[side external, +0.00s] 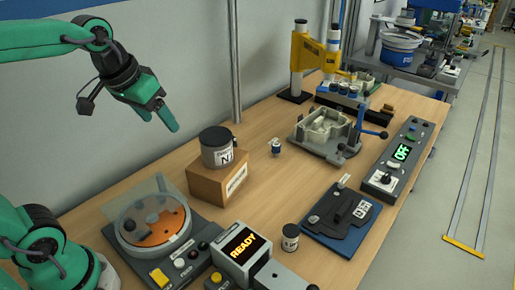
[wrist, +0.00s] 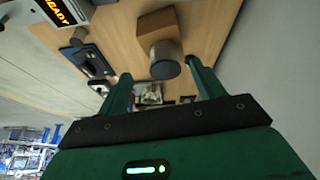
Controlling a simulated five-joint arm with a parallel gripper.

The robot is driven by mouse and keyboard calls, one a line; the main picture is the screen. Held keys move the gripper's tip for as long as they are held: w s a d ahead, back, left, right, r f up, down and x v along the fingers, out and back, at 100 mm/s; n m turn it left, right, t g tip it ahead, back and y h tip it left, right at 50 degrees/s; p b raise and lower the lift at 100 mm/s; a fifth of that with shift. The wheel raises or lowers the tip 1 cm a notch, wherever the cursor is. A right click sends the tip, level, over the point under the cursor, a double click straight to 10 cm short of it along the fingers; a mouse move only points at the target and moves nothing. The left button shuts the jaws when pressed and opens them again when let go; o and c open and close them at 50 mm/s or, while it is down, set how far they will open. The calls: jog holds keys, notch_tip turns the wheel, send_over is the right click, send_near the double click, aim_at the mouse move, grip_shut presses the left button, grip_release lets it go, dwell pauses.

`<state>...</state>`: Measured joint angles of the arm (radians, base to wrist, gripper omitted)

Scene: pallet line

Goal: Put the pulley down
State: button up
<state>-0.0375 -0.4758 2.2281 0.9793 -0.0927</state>
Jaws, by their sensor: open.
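My gripper (side external: 159,118) is raised in the air at the upper left, above the table and clear of everything on it. In the wrist view my gripper (wrist: 159,69) has its two green fingers spread, with nothing held between them. I cannot make out a thing that is surely the pulley. A grey canister with a dark lid (side external: 216,150) stands upright on a brown box (side external: 222,184), below and right of my gripper. The canister also shows beyond the fingers in the wrist view (wrist: 165,62). A small blue-and-white part (side external: 276,147) stands on the table to its right.
A device with an orange disc (side external: 155,222) and a clear cover stands at front left, beside a READY display (side external: 244,245). A small dark-topped jar (side external: 290,238), a blue-based fixture (side external: 342,220), a grey casting fixture (side external: 325,133) and a yellow press (side external: 312,52) stand right. Bare wood (side external: 270,190) lies mid-table.

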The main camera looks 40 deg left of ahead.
jog(key=s+d+f+m, duration=0.1)
jog(key=s+f, duration=0.3)
jog(key=s, duration=0.2)
jog(key=shift+s+t, duration=0.3)
jog(key=shift+t, duration=0.1)
dwell(0.8)
